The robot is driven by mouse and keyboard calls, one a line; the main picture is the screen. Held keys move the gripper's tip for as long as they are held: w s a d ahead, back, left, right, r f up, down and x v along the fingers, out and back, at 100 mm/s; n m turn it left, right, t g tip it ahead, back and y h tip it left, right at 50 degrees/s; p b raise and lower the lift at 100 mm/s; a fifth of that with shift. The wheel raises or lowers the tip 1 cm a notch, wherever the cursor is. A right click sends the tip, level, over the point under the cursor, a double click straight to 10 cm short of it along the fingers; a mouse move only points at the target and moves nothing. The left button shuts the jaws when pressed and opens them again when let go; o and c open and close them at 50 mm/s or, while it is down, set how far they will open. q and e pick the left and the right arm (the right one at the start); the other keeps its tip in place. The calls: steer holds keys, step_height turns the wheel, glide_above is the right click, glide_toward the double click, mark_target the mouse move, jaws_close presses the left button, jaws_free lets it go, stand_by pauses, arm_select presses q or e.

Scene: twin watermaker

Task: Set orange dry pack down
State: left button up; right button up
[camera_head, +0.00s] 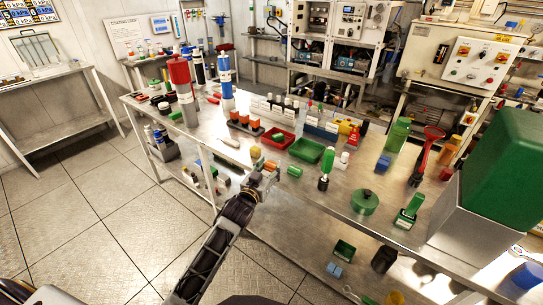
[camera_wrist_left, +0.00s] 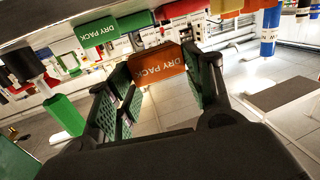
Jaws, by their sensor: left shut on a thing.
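The orange dry pack (camera_head: 270,165) is at the near edge of the long steel table (camera_head: 335,196), at my left gripper (camera_head: 267,175). In the left wrist view, the orange dry pack (camera_wrist_left: 157,65) sits between the green-padded fingers of my left gripper (camera_wrist_left: 163,78), which is shut on it. Its label reads upside down there. I cannot tell whether the pack touches the tabletop. A green dry pack (camera_head: 294,171) lies just right of it, and also shows in the left wrist view (camera_wrist_left: 95,32). My right gripper is not in view.
A yellow block (camera_head: 256,152) lies just behind the orange pack. Red (camera_head: 278,138) and green (camera_head: 306,150) trays stand behind the packs. Bare tabletop shows between these.

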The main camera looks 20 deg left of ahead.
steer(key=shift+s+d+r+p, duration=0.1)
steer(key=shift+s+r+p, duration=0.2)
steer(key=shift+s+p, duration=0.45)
arm_select(q)
steer(key=s+a+f+n+y, duration=0.1)
steer(key=s+a+f+y, duration=0.1)
steer(key=s, duration=0.8)
steer(key=shift+f, duration=0.85)
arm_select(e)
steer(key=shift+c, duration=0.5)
arm_select(q)
steer(key=shift+a, duration=0.2)
